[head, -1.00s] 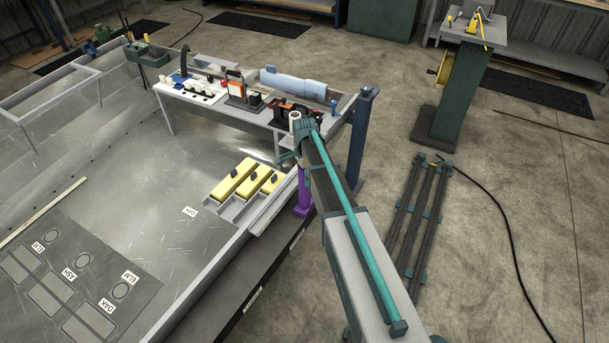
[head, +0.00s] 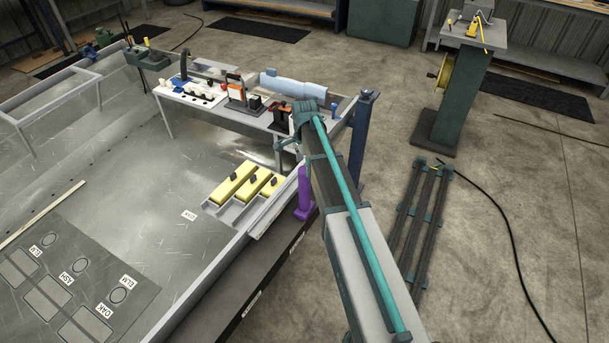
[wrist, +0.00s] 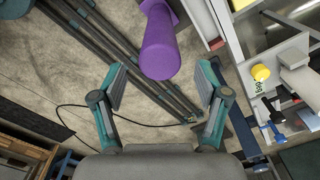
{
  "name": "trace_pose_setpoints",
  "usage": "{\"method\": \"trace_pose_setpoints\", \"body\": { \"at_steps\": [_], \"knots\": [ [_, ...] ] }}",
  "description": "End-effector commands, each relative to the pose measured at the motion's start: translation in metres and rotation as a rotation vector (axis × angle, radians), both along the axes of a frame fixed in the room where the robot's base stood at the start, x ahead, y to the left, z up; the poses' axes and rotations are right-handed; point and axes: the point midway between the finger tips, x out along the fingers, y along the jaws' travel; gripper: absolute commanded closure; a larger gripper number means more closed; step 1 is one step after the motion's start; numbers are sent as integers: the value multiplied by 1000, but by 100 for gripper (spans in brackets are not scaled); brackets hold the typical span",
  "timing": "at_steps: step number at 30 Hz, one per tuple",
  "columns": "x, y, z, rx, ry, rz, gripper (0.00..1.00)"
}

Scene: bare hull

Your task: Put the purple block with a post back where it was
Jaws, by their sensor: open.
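The purple block with a post (head: 304,197) stands upright by the right side of the bench, beside a dark ledge. In the wrist view its round purple post (wrist: 162,48) points toward the camera, and its base runs off the top edge. My gripper (wrist: 161,84) is open, with its two fingers apart and nothing between them. The post's end lies just beyond the fingertips in the picture, not clearly between them. In the head view my arm's end is above and behind the block, and the fingers are partly hidden.
A grey tray (head: 226,213) with yellow knobbed blocks (head: 232,181) sits left of the purple block. A shelf with tools (head: 190,92) and a blue post (head: 361,135) are behind. A grey panel with labelled recesses (head: 70,275) lies front left. Dark rails (head: 415,235) lie on the floor right.

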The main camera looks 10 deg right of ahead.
Motion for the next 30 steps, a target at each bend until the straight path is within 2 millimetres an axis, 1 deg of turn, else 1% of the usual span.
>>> {"method": "trace_pose_setpoints", "body": {
  "at_steps": [3, 6, 12, 17, 30],
  "knots": [
    [1, 0, 20, -1, -2, 0, 26],
    [0, 0, 33, 0, -2, 0, 26],
    [0, 0, 49, 0, 0, 0, 26],
    [0, 0, 52, 0, 1, 0, 26],
    [0, 0, 52, 0, 1, 0, 26]
  ]
}}
